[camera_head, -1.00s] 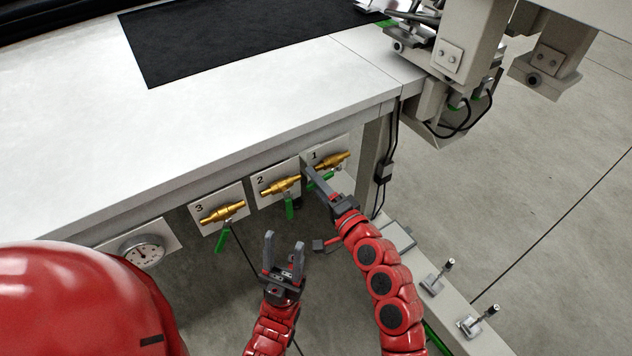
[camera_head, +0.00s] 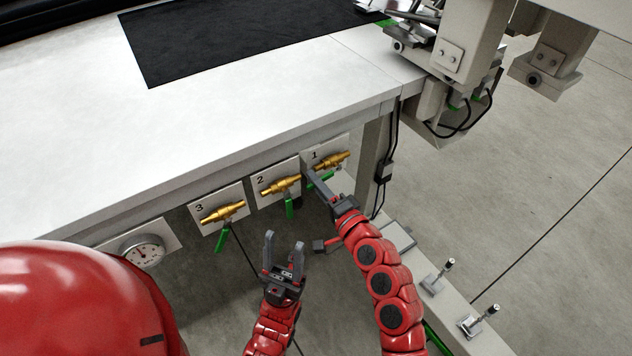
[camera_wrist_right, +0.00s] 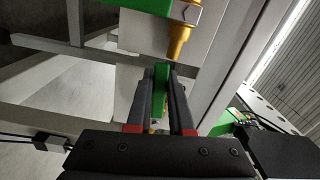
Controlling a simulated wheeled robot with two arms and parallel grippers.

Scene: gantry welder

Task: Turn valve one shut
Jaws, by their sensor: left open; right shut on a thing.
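Valve one (camera_head: 333,161) is a brass valve on a white plate marked 1, under the table's front edge. Its green handle (camera_head: 321,179) slants sideways beside my right gripper (camera_head: 309,172). In the right wrist view the right gripper (camera_wrist_right: 160,78) is shut on the green handle (camera_wrist_right: 161,90), with a finger on each side of it; brass shows just above. My left gripper (camera_head: 284,246) is open and empty below valve two, clear of the valves. Valve two (camera_head: 280,186) and valve three (camera_head: 222,212) have green handles hanging down.
A white table (camera_head: 220,110) with a black mat (camera_head: 235,35) is above the valves. A pressure gauge (camera_head: 142,251) is at the left of the valve row. A table leg with black cables (camera_head: 388,165) stands right of valve one. Toggle clamps (camera_head: 437,278) sit on a low rail at the right.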

